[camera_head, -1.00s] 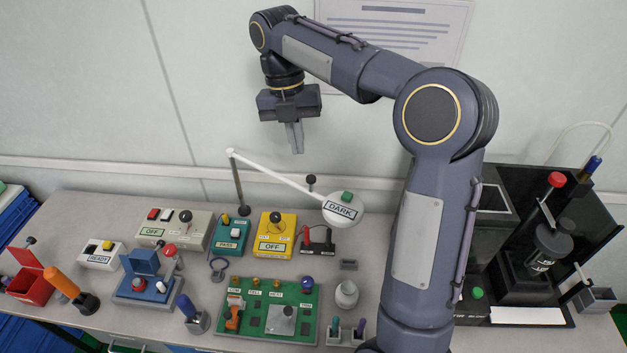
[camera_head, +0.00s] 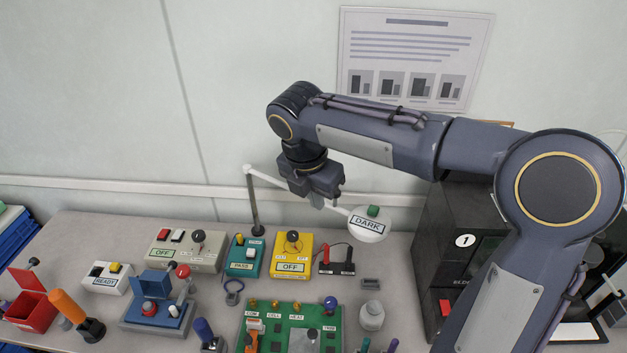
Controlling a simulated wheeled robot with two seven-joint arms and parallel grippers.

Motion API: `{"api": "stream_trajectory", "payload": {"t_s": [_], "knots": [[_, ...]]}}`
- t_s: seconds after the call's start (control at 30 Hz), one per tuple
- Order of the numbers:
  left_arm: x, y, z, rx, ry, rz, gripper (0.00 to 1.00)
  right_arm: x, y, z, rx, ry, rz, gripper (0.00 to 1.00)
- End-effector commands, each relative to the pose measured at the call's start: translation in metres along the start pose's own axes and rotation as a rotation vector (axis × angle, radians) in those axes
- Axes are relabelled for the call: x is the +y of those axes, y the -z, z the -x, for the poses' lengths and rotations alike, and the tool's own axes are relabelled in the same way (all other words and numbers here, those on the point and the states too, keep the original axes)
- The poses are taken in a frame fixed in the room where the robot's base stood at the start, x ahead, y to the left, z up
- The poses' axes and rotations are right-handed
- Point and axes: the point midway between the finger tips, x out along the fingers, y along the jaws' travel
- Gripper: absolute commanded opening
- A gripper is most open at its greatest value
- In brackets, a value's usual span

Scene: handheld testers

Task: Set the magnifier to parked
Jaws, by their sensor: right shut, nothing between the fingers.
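The magnifier (camera_head: 368,224) has a round white head with a DARK label and a green button on top. Its thin white arm (camera_head: 266,179) runs from a dark upright post (camera_head: 254,205) at the back of the bench, and the head hangs out to the right. My right gripper (camera_head: 318,203) is shut and empty, pointing down at the white arm between post and head. It overlaps the arm in the picture and hides its middle part; I cannot tell whether they touch. My left gripper is not in view.
A yellow OFF tester (camera_head: 292,266), a teal PASS tester (camera_head: 239,266) and a grey OFF tester (camera_head: 165,253) stand below the magnifier. A green board (camera_head: 275,322) lies in front. A black cabinet (camera_head: 432,215) stands at right, partly behind my right arm.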

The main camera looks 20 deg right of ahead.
Motion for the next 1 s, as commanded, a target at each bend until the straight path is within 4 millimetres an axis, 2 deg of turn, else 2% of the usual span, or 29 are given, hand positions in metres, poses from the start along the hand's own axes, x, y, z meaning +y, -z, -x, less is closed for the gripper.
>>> {"api": "stream_trajectory", "payload": {"t_s": [0.03, 0.1, 0.3, 0.77, 1.0], "knots": [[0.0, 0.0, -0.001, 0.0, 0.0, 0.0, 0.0, -0.001, 0.0, -0.011, 0.001, 0.005, 0.0, 0.0], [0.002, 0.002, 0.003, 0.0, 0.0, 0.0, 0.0, -0.001, -0.013, -0.012, 0.0, 0.002, -0.006, 0.0], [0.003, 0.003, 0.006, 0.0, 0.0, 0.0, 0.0, 0.0, -0.033, -0.02, 0.001, 0.0, -0.002, 0.0], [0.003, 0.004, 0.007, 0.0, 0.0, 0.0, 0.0, 0.0, -0.038, -0.022, 0.001, 0.0, 0.002, 0.0], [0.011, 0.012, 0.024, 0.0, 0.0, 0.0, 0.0, -0.001, -0.063, -0.024, 0.002, -0.018, 0.085, 0.0]]}}
